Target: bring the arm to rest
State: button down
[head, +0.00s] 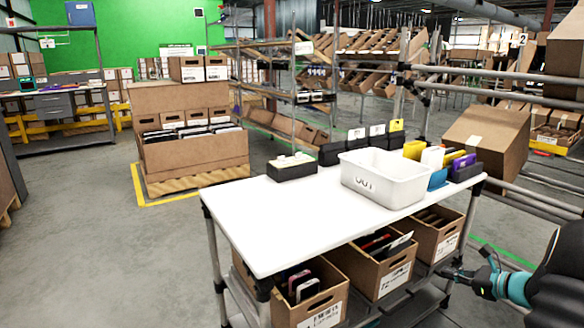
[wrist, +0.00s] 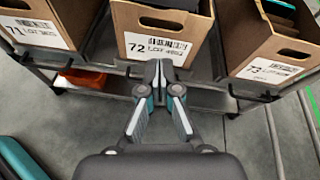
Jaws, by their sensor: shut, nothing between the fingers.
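My gripper (wrist: 159,75) is shut with nothing between its fingers. In the wrist view its fingertips point at the front of the lower shelf, just below the label of the carton marked 72 (wrist: 155,20). In the head view my gripper (head: 446,273) shows at the lower right, low beside the cart, near the right-hand carton (head: 436,250). I cannot tell from the views whether the fingertips touch the carton or the shelf edge.
A white-topped cart (head: 270,215) carries a white bin marked OUT (head: 385,185) and a dark tray (head: 293,171). Cartons marked 71 (wrist: 35,32) and 73 (wrist: 280,60) flank the middle one. Metal rails (head: 530,190) run at the right. Open floor (head: 90,250) lies left.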

jog(key=s+a+f+n+g+h, duration=0.1)
jog(key=s+a+n+g+h, duration=0.1)
jog(key=s+a+n+g, duration=0.9)
jog(key=s+a+r+n+t+h, duration=0.2)
jog(key=s+a+r+n, duration=0.4)
jog(key=s+a+n, duration=0.2)
jog(key=s+a+r+n+t+h, duration=0.3)
jog(key=s+a+r+n, duration=0.4)
jog(key=s+a, duration=0.4)
jog(key=shift+s+a+r+n, duration=0.2)
jog(key=shift+r+n, duration=0.1)
jog(key=shift+n, duration=0.4)
